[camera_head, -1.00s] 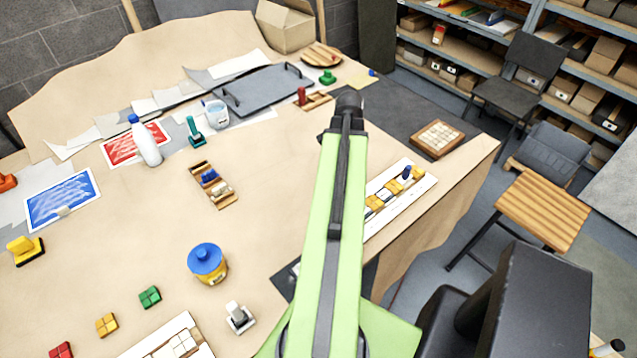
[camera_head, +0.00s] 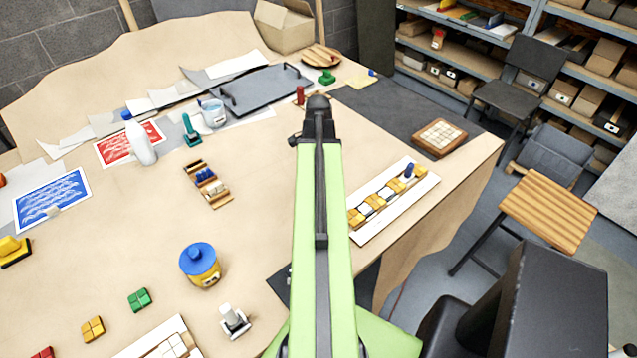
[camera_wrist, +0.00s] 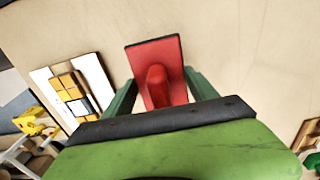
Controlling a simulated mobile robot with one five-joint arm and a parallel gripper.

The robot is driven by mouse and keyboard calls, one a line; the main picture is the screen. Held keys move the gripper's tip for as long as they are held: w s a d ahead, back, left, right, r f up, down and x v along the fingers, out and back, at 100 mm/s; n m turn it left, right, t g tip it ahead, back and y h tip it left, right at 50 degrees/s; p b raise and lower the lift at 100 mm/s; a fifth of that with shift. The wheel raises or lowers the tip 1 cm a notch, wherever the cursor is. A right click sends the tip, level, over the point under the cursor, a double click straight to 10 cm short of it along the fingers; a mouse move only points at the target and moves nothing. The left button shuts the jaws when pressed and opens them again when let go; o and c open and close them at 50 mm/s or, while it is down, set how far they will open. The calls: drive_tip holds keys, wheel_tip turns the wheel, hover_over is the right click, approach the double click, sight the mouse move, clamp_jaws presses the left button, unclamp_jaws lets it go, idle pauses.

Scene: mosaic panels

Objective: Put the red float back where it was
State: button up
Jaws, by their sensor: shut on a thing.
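The red float (camera_wrist: 152,52), a red rectangular plate with a rounded red handle, is in the wrist view. My gripper (camera_wrist: 160,80) is shut on it, with a green finger on each side of the handle. Bare tan tabletop shows around the plate; whether the plate touches it I cannot tell.
A mosaic panel (camera_head: 413,193) with yellow and white tiles and a blue-handled piece lies right of my arm. A blue-lidded pot (camera_head: 199,264), a small tool rack (camera_head: 219,199), a white bottle (camera_head: 140,140) and a grey tray (camera_head: 262,88) stand left. The table (camera_head: 150,220) between them is clear.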

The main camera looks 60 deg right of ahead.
wheel_tip(320, 180, down, 4)
drive_tip(key=b, duration=0.4)
drive_tip(key=shift+f, duration=0.2)
drive_tip(key=shift+r, duration=0.25)
drive_tip(key=shift+f, duration=0.25)
drive_tip(key=o, duration=1.2)
drive_tip(key=shift+r, duration=0.1)
wheel_tip(320, 180, up, 13)
drive_tip(key=p, duration=1.2)
drive_tip(key=shift+s+f, duration=0.1)
drive_tip(key=shift+f, duration=0.2)
